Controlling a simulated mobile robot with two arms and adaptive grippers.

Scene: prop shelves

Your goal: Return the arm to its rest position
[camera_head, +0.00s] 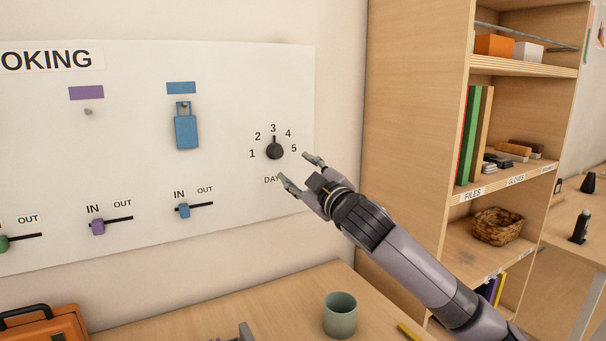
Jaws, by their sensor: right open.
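My right arm reaches in from the lower right, up and left toward a white board on the wall. My right gripper (298,172) is open and empty, with its two fingers spread. It is close to a black dial knob (275,151) marked 1 to 5, just right of and below it. The knob's pointer is up, toward 3. I cannot tell whether a fingertip touches the board (230,90). My left gripper does not show.
A wooden shelf unit (415,95) with books and a basket (497,226) stands right of the arm. Below, a table (270,305) carries a grey-green cup (340,314) and an orange case (45,325). Open air lies before the board.

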